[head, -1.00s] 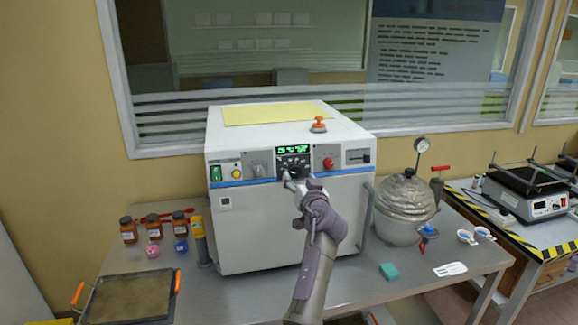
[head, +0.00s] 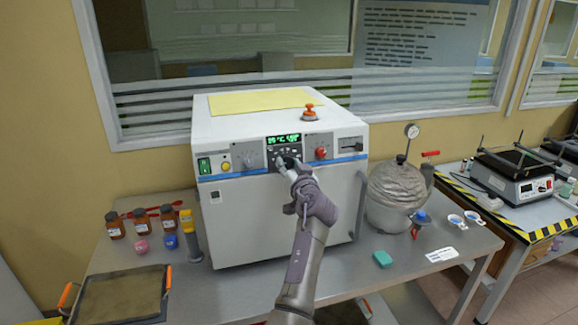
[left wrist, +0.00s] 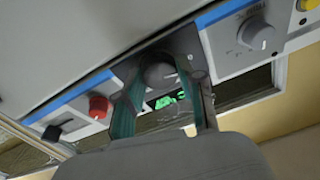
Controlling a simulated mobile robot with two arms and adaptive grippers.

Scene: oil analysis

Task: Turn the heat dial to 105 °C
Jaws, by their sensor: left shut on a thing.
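The white machine (head: 275,225) stands on the metal table with a control panel across its front. A lit green display (head: 284,140) sits at the panel's middle; it seems to read about 39 °C, but the digits are blurred. Below it is a dark round dial, which shows in the left wrist view (left wrist: 158,74) with a pale pointer mark. My left gripper (head: 284,164) is at this dial, its fingers on either side and shut on it. In the head view the gripper largely hides the dial. My right gripper is not in view.
A grey knob (head: 250,159) is left of the display and a red knob (head: 320,153) right of it. An orange-topped knob (head: 309,112) stands on the machine. Brown bottles (head: 140,222) stand left; a wrapped vessel with gauge (head: 394,197) stands right.

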